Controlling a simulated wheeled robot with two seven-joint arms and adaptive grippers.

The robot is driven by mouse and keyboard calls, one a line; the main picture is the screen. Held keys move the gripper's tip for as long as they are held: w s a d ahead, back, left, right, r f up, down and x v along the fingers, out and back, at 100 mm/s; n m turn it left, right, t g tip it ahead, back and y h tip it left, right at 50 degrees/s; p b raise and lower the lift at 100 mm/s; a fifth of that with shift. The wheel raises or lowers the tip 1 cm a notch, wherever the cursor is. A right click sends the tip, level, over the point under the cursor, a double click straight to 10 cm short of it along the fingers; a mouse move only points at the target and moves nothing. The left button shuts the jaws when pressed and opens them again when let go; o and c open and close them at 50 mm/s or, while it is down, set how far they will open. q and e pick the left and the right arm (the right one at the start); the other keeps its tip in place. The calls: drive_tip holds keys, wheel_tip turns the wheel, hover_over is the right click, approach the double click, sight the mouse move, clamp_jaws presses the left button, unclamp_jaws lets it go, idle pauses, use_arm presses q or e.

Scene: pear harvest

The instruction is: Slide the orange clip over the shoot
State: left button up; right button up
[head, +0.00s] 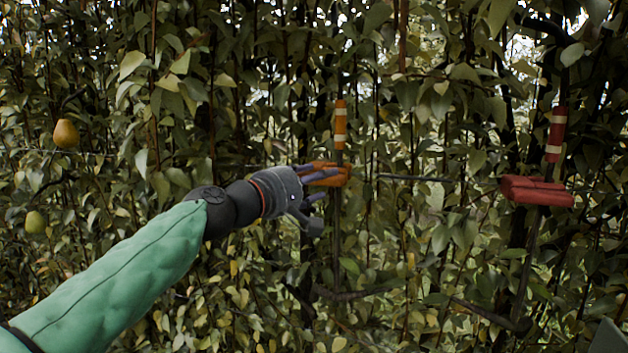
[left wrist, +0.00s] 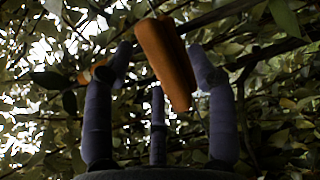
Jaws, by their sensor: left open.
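The orange clip (head: 332,175) is at the shoot (head: 338,222) in the middle of the head view; I cannot tell whether it is around the shoot or just beside it. An orange-and-white banded marker (head: 340,125) is on the upper shoot. My left gripper (head: 318,186) is open, with its fingers at the clip's left side. In the left wrist view the orange clip (left wrist: 165,62) shows tilted between and beyond the fingertips (left wrist: 160,70); contact is unclear. My right gripper is not in view.
A red clip (head: 537,191) sits at another stem on the right, below a red-and-white marker (head: 556,135). Pears (head: 66,134) hang at the left. Dense leaves and thin branches surround the gripper. A thin horizontal wire or branch (head: 412,178) runs right of the shoot.

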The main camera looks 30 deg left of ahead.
use_arm(q)
drive_tip(key=s+a, duration=0.2)
drive_tip(key=s, duration=1)
drive_tip(key=shift+a, duration=0.15)
idle(0.4)
